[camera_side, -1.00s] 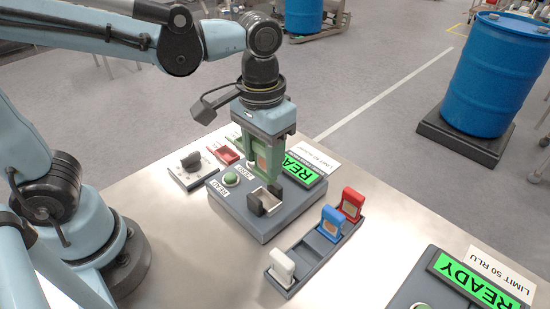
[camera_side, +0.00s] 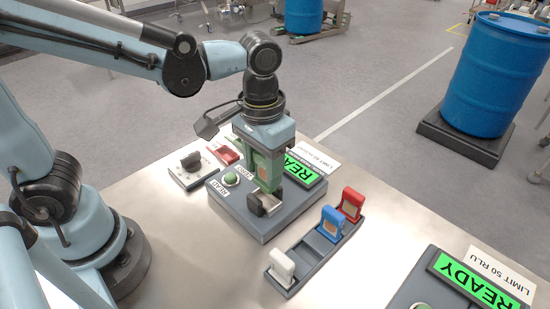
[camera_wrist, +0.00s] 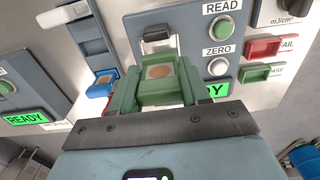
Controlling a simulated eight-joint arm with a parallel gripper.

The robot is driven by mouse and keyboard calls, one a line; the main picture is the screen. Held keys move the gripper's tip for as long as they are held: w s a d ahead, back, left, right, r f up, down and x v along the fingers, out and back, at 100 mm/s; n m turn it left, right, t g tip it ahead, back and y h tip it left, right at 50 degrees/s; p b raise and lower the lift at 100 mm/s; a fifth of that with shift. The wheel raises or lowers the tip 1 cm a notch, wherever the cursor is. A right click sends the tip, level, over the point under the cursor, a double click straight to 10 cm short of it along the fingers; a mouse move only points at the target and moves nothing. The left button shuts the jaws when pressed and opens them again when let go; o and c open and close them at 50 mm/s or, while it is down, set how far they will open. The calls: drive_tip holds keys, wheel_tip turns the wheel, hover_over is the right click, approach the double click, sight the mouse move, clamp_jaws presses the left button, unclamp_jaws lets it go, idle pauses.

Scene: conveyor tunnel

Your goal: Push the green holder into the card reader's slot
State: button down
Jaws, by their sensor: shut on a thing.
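My gripper (camera_side: 266,160) is shut on the green holder (camera_side: 268,172), which has a tan patch on its face. The holder hangs upright over the card reader (camera_side: 236,212), a grey box with a green READY display (camera_side: 303,168). Its lower edge is down at the slot (camera_side: 263,204) with black guides; the holder and gripper hide part of the slot, and I cannot tell how deep the holder sits. In the wrist view, the holder (camera_wrist: 158,72) is between green fingers, with a black guide (camera_wrist: 157,33) just beyond it.
A grey rack (camera_side: 312,258) on the right holds white (camera_side: 281,267), blue (camera_side: 331,222) and red (camera_side: 351,203) holders. A panel with a dark knob (camera_side: 191,161) and a red tray (camera_side: 226,154) stands left. Another READY unit (camera_side: 455,285) sits front right.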

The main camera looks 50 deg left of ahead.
sight(264, 181)
drive_tip(key=shift+f, duration=0.1)
drive_tip(key=shift+f, duration=2.35)
drive_tip(key=shift+c, duration=2.3)
unclamp_jaws()
drive_tip(key=shift+r, duration=0.15)
wheel_tip(264, 181, up, 12)
drive_tip(key=shift+f, duration=0.1)
